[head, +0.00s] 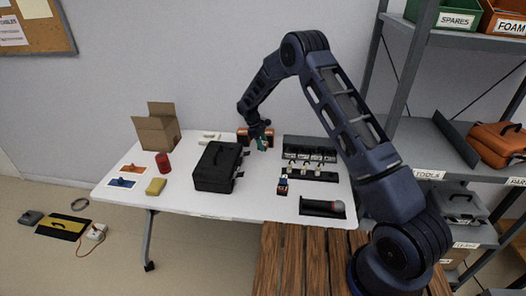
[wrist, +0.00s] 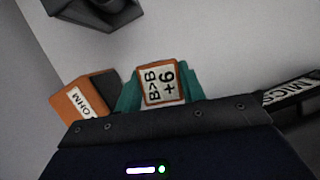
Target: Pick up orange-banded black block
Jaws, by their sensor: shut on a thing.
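My gripper (wrist: 160,90) has teal fingertips on both sides of a block (wrist: 162,84) with an orange rim and a white label reading "B>B +6". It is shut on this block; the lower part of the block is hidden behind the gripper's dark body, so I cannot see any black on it. In the head view my gripper (head: 262,144) is at the back of the white table, left of the black trays. The block is too small and covered to make out there.
An orange box marked OHM (wrist: 72,106) stands close on the left in the wrist view. A black tray edge marked MICS (wrist: 290,90) is at the right. On the table are a black case (head: 215,168), a black rack with several small blocks (head: 325,176) and a cardboard box (head: 155,135).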

